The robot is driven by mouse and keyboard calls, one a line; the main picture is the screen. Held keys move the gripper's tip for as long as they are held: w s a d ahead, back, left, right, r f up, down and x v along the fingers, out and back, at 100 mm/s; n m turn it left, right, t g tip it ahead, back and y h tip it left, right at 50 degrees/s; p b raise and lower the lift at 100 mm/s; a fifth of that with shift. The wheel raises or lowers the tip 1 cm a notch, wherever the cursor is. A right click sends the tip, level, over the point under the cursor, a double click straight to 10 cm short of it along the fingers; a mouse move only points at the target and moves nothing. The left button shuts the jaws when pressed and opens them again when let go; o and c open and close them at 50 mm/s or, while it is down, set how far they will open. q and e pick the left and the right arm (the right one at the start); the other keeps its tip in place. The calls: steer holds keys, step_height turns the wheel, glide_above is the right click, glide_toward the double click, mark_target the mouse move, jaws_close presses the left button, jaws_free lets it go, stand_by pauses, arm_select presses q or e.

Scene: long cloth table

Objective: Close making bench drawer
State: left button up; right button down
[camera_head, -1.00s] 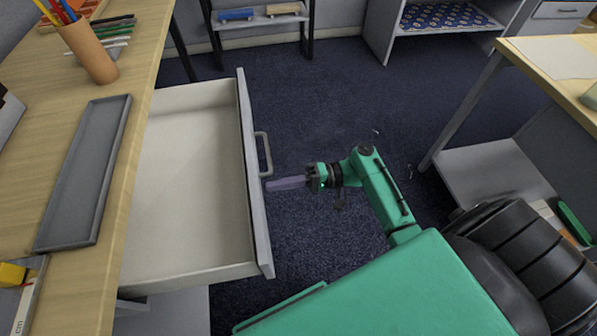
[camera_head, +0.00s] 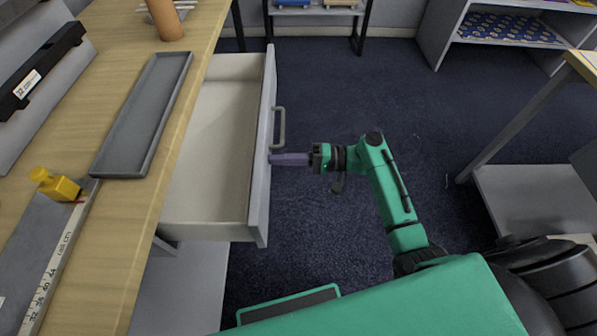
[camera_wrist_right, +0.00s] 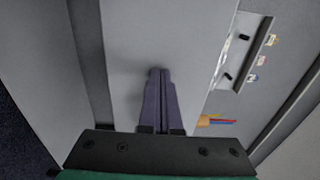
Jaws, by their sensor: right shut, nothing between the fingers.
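The making bench drawer (camera_head: 215,140) sticks out from under the wooden bench and is open and empty. Its grey front (camera_head: 261,165) faces right and carries a metal handle (camera_head: 280,128). My right gripper (camera_head: 274,159) is shut and empty, with its purple fingertips at the drawer front just below the handle in the picture; they look in contact or very close. In the right wrist view, the shut fingers (camera_wrist_right: 158,95) point at the grey drawer front (camera_wrist_right: 190,40). My left gripper is not in view.
The bench top (camera_head: 130,215) holds a grey tray (camera_head: 145,115), a yellow object (camera_head: 57,186), a ruler (camera_head: 52,262) and a brown cup (camera_head: 165,20). Another table with a lower shelf (camera_head: 530,198) stands at right. Dark floor between is clear.

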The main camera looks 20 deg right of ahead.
steer(key=b+x, duration=0.1)
steer(key=x, duration=0.5)
steer(key=shift+a+f, duration=0.1)
steer(key=shift+a, duration=0.1)
steer(key=b+x, duration=0.5)
steer(key=x, duration=0.9)
steer(key=shift+w+a, duration=0.15)
steer(key=shift+w, duration=0.1)
steer(key=shift+a, duration=0.35)
steer(key=shift+r, duration=0.3)
steer(key=shift+a+r, duration=0.1)
